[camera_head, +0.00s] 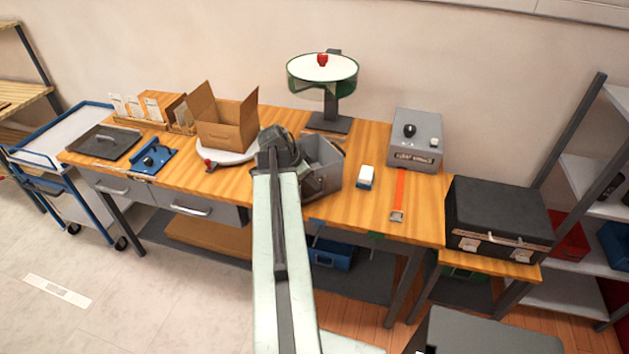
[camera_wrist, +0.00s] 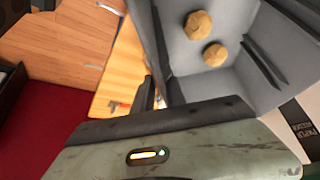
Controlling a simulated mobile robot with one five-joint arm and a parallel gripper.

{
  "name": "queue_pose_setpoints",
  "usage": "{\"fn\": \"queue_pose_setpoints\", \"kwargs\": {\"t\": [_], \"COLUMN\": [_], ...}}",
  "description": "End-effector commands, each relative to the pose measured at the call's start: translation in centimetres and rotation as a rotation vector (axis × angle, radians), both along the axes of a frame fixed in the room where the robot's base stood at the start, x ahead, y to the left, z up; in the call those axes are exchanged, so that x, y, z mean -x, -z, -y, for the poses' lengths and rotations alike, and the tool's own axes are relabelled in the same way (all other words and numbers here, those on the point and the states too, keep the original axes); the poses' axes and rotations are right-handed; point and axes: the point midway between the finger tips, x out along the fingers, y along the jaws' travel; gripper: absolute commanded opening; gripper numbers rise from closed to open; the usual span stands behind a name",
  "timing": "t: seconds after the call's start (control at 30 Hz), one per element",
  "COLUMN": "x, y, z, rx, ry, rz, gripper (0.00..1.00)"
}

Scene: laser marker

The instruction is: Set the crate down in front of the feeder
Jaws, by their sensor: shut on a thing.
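The grey crate (camera_head: 325,162) is over the middle of the workbench, at the end of my arm. My gripper (camera_head: 297,168) is shut on the crate's near left wall; my arm hides part of it. In the wrist view the crate's inside (camera_wrist: 225,75) holds two round tan pieces (camera_wrist: 207,38). The crate looks slightly tilted, and I cannot tell whether its bottom touches the bench. The green drum with a white top (camera_head: 322,78) on a dark stand is behind it, seemingly the feeder. A label reading "FEEDER" (camera_wrist: 303,127) shows beside the crate in the wrist view.
An open cardboard box (camera_head: 225,120) on a round white plate is left of the crate. A white-and-blue block (camera_head: 366,177), an orange strap (camera_head: 399,192) and a grey machine box (camera_head: 416,138) are to the right. Bare wood (camera_head: 340,212) shows along the front edge.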

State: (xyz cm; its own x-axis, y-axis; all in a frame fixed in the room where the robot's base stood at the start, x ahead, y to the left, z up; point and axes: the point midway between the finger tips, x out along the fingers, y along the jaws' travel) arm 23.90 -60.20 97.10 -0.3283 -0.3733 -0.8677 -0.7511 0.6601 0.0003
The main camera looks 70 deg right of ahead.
Motion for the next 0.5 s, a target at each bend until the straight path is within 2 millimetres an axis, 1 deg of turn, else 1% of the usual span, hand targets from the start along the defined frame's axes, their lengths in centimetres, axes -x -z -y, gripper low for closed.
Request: {"fn": "queue_pose_setpoints", "kwargs": {"t": [0.1, 0.13, 0.2, 0.5], "x": [0.09, 0.11, 0.15, 0.21], "y": [0.41, 0.32, 0.25, 0.19], "z": [0.06, 0.04, 0.06, 0.09], "rx": [0.001, 0.0, 0.0, 0.0], "ry": [0.002, 0.002, 0.002, 0.004], "rz": [0.0, 0.0, 0.0, 0.0], "gripper": [0.0, 0.22, 0.38, 0.38]}}
